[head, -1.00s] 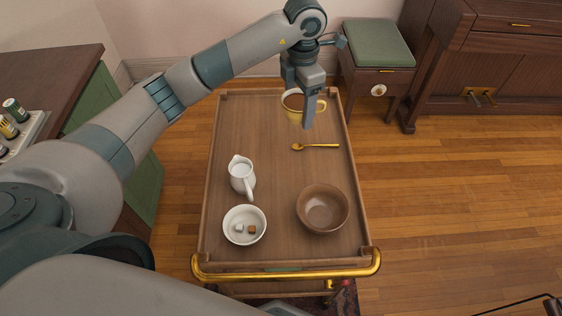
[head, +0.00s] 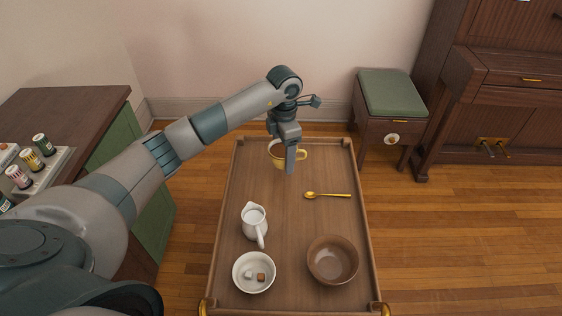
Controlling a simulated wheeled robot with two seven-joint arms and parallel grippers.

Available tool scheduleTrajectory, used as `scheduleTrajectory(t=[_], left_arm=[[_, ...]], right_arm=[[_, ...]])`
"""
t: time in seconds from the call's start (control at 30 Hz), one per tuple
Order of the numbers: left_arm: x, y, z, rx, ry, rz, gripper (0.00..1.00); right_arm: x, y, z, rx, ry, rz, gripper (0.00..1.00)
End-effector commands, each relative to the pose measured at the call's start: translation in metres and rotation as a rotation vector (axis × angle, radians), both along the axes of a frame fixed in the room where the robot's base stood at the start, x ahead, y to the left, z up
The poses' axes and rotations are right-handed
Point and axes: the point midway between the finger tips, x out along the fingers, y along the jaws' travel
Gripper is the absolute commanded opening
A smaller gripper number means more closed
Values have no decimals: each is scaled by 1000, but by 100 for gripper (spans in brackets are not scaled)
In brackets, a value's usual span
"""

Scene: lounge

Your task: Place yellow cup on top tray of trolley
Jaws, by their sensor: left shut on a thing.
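The yellow cup (head: 275,157) is at the far end of the wooden top tray (head: 240,215) of the trolley, upright, with its handle to the right. My left gripper (head: 290,165) comes down over the cup from above and is shut on it, hiding part of its rim and side. The cup appears to be at the tray's surface, but I cannot tell whether its base touches. My right gripper is not in view.
The tray also holds a white jug (head: 254,224), a white bowl with cubes (head: 254,273), a brown bowl (head: 332,260) and a gold spoon (head: 328,195). A green-topped stool (head: 392,93) stands beyond right. A cabinet (head: 70,110) stands left.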

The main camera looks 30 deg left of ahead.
Motion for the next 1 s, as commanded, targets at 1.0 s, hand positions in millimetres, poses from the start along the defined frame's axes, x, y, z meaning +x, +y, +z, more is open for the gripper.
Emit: scheduleTrajectory(t=[1.0], left_arm=[[2, 9, -46, 1, 1, -1, 37]], right_arm=[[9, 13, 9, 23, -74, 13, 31]])
